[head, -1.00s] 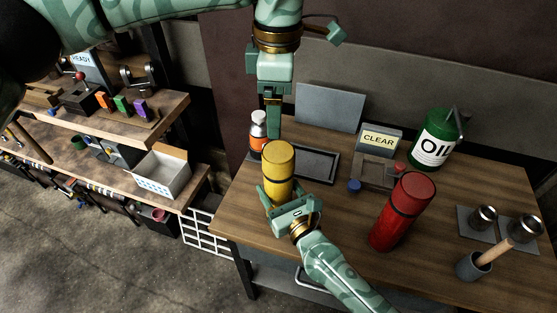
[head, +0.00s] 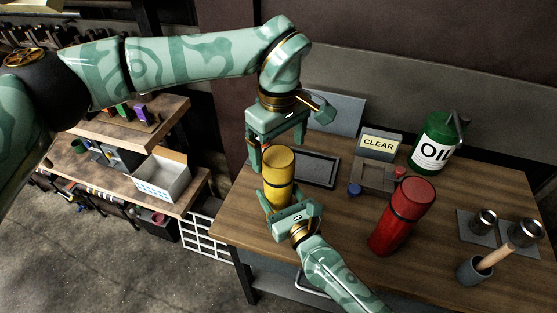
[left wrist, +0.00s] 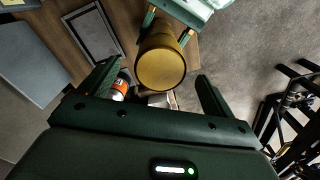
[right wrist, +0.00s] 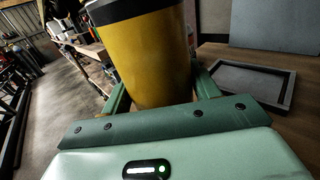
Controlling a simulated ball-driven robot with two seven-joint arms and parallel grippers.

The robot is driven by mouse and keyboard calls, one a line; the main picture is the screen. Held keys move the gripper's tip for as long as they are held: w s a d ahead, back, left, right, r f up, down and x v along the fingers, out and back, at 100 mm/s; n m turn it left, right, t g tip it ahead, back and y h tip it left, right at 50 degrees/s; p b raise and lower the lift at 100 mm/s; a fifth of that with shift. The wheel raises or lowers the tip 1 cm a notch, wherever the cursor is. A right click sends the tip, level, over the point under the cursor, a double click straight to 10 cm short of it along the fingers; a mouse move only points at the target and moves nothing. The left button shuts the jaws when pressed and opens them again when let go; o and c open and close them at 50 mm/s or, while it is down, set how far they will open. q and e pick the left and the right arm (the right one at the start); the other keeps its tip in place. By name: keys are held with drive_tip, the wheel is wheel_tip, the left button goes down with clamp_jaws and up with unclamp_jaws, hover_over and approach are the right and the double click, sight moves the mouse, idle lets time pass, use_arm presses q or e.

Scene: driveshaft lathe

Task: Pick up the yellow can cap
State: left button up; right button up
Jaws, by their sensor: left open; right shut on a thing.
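The yellow can (head: 278,192) stands upright near the left front of the wooden table. Its yellow cap (head: 279,158) sits on top above a dark band; in the left wrist view the cap (left wrist: 161,69) shows as a round yellow end between the fingers. My right gripper (head: 286,205) is shut around the can's lower body, also seen in the right wrist view as a yellow body (right wrist: 153,60) between the fingers. My left gripper (head: 278,145) is open just above the cap, fingers pointing down on either side, with no clear contact.
A red can (head: 402,216) stands to the right. Behind are a dark tray (head: 318,168), a CLEAR sign (head: 379,142) and a green OIL can (head: 433,145). An orange-labelled bottle (left wrist: 120,86) stands near the left finger.

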sight(279, 156)
use_arm(q)
wheel_tip(279, 156, down, 4)
drive_tip(key=shift+s+r, duration=0.1)
drive_tip(key=shift+r, duration=0.05)
use_arm(e)
drive_tip(key=shift+s+f, duration=0.15)
drive_tip(key=shift+f, duration=0.25)
use_arm(q)
drive_tip(key=c, duration=1)
drive_tip(key=shift+c, duration=0.2)
drive_tip(key=shift+r, duration=0.1)
wheel_tip(279, 156, up, 10)
drive_tip(key=shift+d, duration=0.1)
use_arm(e)
drive_tip(key=o, duration=1.5)
drive_tip(key=shift+o, duration=0.7)
drive_tip(key=shift+r, duration=0.2)
drive_tip(key=shift+r, duration=0.1)
